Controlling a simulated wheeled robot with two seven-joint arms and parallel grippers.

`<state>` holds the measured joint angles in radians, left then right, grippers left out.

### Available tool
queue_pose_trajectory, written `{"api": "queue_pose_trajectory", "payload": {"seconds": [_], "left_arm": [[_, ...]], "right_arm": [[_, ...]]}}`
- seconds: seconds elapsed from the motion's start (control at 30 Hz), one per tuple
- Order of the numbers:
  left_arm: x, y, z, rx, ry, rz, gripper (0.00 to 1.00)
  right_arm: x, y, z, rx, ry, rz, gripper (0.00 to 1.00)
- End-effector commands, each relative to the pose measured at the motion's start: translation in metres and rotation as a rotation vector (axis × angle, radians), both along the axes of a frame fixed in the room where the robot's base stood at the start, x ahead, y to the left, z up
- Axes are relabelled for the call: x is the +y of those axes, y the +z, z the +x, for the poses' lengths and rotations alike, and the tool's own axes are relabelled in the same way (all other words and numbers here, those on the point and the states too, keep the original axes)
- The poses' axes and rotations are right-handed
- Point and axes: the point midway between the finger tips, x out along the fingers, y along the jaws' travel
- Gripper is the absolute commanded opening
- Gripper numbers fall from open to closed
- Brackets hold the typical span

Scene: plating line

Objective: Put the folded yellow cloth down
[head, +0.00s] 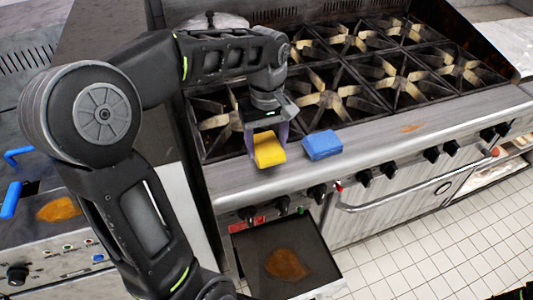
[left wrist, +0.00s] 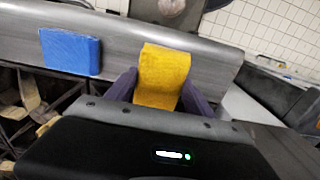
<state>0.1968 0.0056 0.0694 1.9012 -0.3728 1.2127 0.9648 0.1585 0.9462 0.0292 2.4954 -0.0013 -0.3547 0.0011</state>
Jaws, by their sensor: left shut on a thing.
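The folded yellow cloth (head: 269,150) is between the fingers of my left gripper (head: 266,136), at the front ledge of the stove. In the left wrist view the yellow cloth (left wrist: 163,76) sits between the two purple-grey fingers of the left gripper (left wrist: 160,92), which are shut on it. I cannot tell whether the cloth touches the ledge. A folded blue cloth (head: 322,145) lies on the ledge just to the right of it; it also shows in the left wrist view (left wrist: 71,52).
The stove's black burner grates (head: 330,98) lie behind the ledge (head: 420,127). Control knobs (head: 364,178) line the front below it. An open drawer (head: 285,262) with a brown stain juts out below. The ledge right of the blue cloth is mostly free.

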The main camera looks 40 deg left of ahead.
Motion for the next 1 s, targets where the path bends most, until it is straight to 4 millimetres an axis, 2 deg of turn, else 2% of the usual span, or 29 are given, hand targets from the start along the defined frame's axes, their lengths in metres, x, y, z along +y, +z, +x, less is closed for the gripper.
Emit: {"api": "queue_pose_trajectory", "payload": {"seconds": [0.33,0.63,1.0], "left_arm": [[0.0,-0.004,0.0,0.0,0.0,0.0,0.29],[0.0,-0.039,0.0,0.001,0.001,-0.001,0.29],[0.0,-0.043,0.0,-0.001,0.0,-0.001,0.29]], "right_arm": [[0.0,0.0,0.0,0.0,0.0,0.0,0.36],[0.0,0.003,0.0,0.0,0.0,0.0,0.36],[0.0,-0.001,0.0,0.0,0.0,0.0,0.36]]}}
